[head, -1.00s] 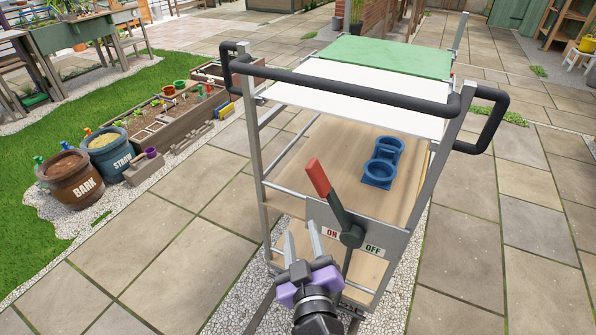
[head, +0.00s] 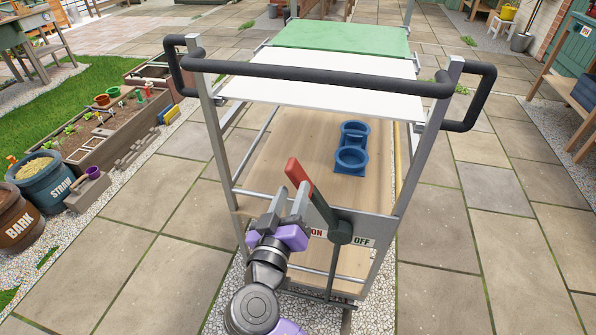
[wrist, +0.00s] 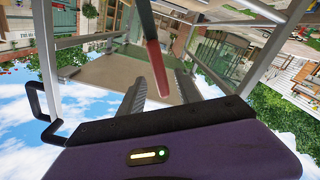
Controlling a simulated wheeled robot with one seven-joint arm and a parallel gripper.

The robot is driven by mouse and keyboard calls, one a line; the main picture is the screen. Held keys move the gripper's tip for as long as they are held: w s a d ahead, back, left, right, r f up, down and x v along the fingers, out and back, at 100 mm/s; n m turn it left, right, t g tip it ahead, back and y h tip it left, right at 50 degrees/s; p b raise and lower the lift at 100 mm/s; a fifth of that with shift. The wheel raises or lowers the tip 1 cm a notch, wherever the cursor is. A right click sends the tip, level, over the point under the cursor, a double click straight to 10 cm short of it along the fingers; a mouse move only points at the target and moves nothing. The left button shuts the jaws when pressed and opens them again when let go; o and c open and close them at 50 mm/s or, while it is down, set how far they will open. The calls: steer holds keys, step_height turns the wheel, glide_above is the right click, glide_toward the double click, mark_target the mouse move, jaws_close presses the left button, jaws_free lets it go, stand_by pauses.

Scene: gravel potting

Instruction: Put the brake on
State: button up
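The brake lever (head: 315,199) has a red grip and a dark shaft. It pivots on a grey plate (head: 370,228) at the near end of the trolley (head: 402,190) and leans up and to the left. The plate reads ON at left, partly covered, and OFF at right. My gripper (head: 287,204) is at the lever's left, close to the red grip. In the wrist view, the red grip (wrist: 156,62) shows between the two spread fingers, with gaps at both sides. My gripper is open, and contact cannot be made out.
The trolley's black handlebar (head: 320,80) spans above the lever. A blue double holder (head: 351,150) stands on its wooden shelf. BARK (head: 17,222) and STRAW (head: 45,185) pots stand at left beside a planter bed. Paving right of the trolley is clear.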

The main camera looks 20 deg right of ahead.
mark_target(300, 173)
steer(key=x, duration=0.7)
jaws_close()
stand_by(1.4)
